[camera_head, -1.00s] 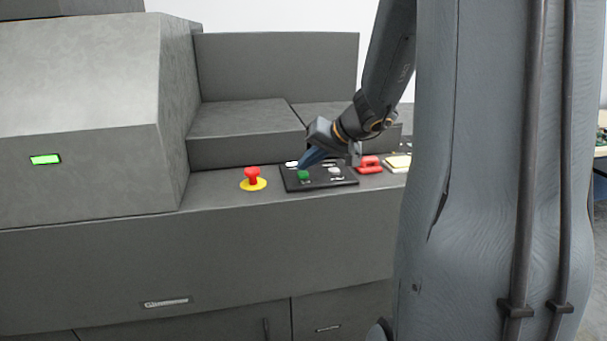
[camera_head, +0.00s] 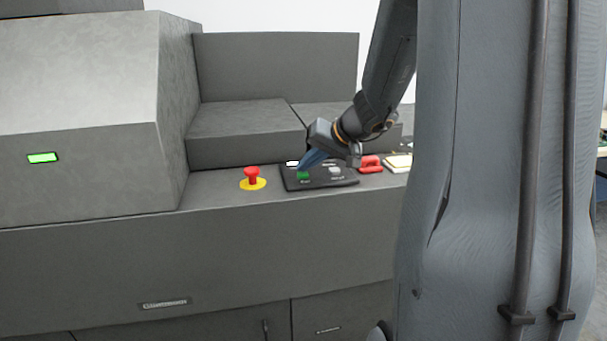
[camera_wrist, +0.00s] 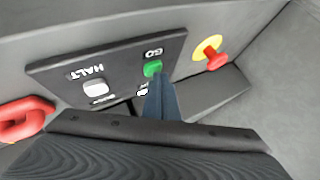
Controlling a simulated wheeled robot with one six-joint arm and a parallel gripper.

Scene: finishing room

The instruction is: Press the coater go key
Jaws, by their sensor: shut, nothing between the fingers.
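The green go key (camera_head: 303,175) sits on a black control panel (camera_head: 320,184) on the grey machine's ledge. In the wrist view the go key (camera_wrist: 153,68) lies under the label GO, beside a white key (camera_wrist: 96,88) labelled HALT. My gripper (camera_head: 301,169) is shut and empty, with its blue fingers pointing down at the panel. In the wrist view the fingertips (camera_wrist: 158,80) are right at the near edge of the go key. I cannot tell whether they touch it.
A red mushroom button on a yellow base (camera_head: 252,177) stands left of the panel. A red object (camera_head: 370,164) and a pale block (camera_head: 397,162) lie to its right. Raised grey housing stands behind. A green indicator (camera_head: 43,158) glows on the machine at left.

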